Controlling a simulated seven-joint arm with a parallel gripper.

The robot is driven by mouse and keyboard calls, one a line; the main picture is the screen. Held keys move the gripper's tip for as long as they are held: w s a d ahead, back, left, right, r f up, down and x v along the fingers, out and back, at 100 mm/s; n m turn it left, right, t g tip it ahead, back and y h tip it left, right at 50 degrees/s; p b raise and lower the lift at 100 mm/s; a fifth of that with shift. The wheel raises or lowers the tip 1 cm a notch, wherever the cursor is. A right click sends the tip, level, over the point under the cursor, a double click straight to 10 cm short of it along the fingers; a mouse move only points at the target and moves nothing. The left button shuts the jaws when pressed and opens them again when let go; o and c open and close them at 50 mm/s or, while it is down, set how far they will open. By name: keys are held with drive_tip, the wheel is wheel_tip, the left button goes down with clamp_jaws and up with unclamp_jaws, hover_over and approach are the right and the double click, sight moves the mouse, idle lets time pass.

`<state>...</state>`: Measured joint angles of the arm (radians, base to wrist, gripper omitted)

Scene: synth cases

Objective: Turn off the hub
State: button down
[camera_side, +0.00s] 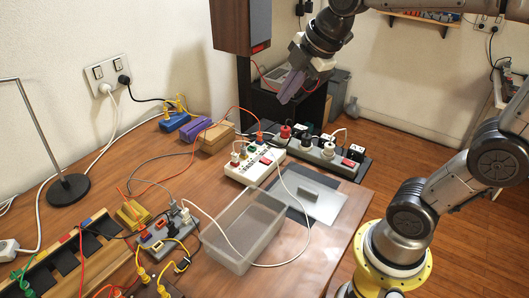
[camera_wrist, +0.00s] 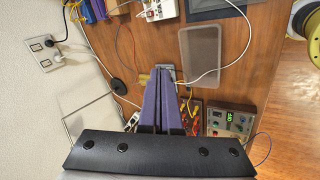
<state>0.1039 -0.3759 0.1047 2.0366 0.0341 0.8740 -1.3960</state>
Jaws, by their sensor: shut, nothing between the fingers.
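Several socket blocks that could be the hub stand on the wooden table. A white block (camera_side: 246,169) with plugs and a red switch is at the table's middle; it also shows at the top of the wrist view (camera_wrist: 160,11). A longer grey strip (camera_side: 318,153) with several plugs and red switches lies behind it. A small grey block (camera_side: 165,232) with cables is at front left. I cannot tell which is the hub or the switch positions. My gripper (camera_side: 284,100), with purple fingers, is shut and empty, raised above the grey strip. In the wrist view its fingers (camera_wrist: 161,78) meet.
A clear tray (camera_side: 243,232) stands on the front of the table, with a grey plate (camera_side: 309,199) to its right. Loose cables cross the table. A lamp stand (camera_side: 66,188) and wooden rack (camera_side: 75,255) are at left. A panel with a green display (camera_wrist: 229,120) shows in the wrist view.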

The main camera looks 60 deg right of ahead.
drive_tip(key=w+d+f+n+g, duration=0.1)
drive_tip(key=w+d+f+n, duration=0.3)
drive_tip(key=w, duration=0.5)
drive_tip(key=g, duration=0.3)
hover_over(264, 158)
drive_tip(key=s, duration=0.2)
wheel_tip(264, 158, down, 15)
drive_tip(key=shift+a+f+m, duration=0.1)
drive_tip(key=shift+m, duration=0.2)
drive_tip(key=shift+f, duration=0.1)
drive_tip(key=f, duration=0.4)
drive_tip(key=w+f, duration=0.1)
drive_tip(key=f, duration=0.8)
drive_tip(key=shift+w+f, duration=0.3)
drive_tip(key=shift+f, duration=0.05)
